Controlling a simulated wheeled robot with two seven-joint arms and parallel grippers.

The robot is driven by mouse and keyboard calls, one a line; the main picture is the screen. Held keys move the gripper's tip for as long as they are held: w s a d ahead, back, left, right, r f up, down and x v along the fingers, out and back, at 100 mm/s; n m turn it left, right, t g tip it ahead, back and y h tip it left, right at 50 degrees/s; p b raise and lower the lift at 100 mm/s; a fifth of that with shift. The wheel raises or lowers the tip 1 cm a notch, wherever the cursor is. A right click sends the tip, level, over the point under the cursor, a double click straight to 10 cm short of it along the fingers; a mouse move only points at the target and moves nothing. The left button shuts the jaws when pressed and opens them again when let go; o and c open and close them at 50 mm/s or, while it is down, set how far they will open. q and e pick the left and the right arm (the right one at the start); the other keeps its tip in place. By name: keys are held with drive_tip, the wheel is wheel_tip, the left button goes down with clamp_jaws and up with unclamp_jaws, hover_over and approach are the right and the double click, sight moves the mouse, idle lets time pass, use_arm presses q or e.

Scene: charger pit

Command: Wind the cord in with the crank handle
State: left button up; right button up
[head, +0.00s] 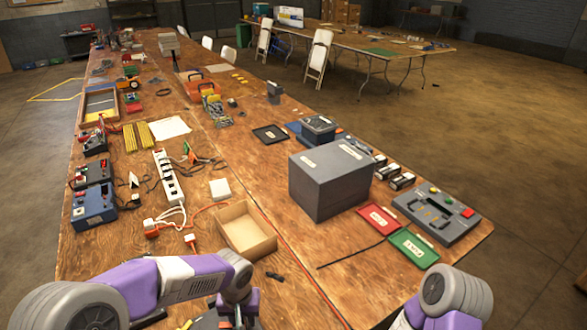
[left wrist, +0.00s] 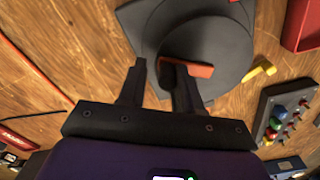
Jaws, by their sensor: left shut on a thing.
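In the left wrist view a dark grey round reel (left wrist: 225,50) lies on the wooden table, with an orange crank arm (left wrist: 200,70) across its top. A black crank handle (left wrist: 167,73) stands at the end of that arm. My left gripper (left wrist: 160,72) is shut on the crank handle, with a finger on either side of it. In the head view my left gripper (head: 238,308) is at the bottom edge, and the reel beneath it is mostly hidden by my arm. My right arm shows at the lower right; its gripper is out of view.
An orange cord (left wrist: 35,65) runs over the table left of the reel. A yellow piece (left wrist: 258,72), a red tray (left wrist: 303,25) and a button panel (left wrist: 285,112) lie to the right. An open cardboard box (head: 247,230) and a large grey box (head: 330,180) stand farther off.

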use_arm(q)
drive_tip(key=shift+o, duration=0.4)
drive_tip(key=shift+s+d+f, duration=0.35)
drive_tip(key=shift+s, duration=0.2)
drive_tip(key=shift+s+a+b, duration=0.15)
drive_tip(key=shift+s+a, duration=0.1)
drive_tip(key=shift+s, duration=0.4)
drive_tip(key=shift+s+a+b, duration=0.15)
drive_tip(key=shift+s+a, duration=0.05)
drive_tip(key=shift+s, duration=0.45)
drive_tip(key=shift+c, duration=1)
drive_tip(key=shift+s+a, duration=0.55)
drive_tip(key=shift+s, duration=0.05)
drive_tip(key=shift+c, duration=0.5)
drive_tip(key=shift+o, duration=0.2)
drive_tip(key=shift+s+a, duration=0.3)
drive_tip(key=shift+s, duration=0.2)
drive_tip(key=shift+s+a+r, duration=0.1)
drive_tip(key=shift+s+a, duration=0.8)
drive_tip(key=shift+a, duration=0.3)
clamp_jaws()
drive_tip(key=shift+s+a, duration=0.2)
drive_tip(key=shift+a, duration=1)
drive_tip(key=shift+w+a, duration=0.3)
drive_tip(key=shift+a, duration=0.1)
drive_tip(key=shift+w+a+r+p, duration=0.1)
drive_tip(key=shift+a+p, duration=0.35)
drive_tip(key=shift+a, duration=0.15)
drive_tip(key=shift+w+a, duration=0.15)
drive_tip(key=shift+a, duration=0.2)
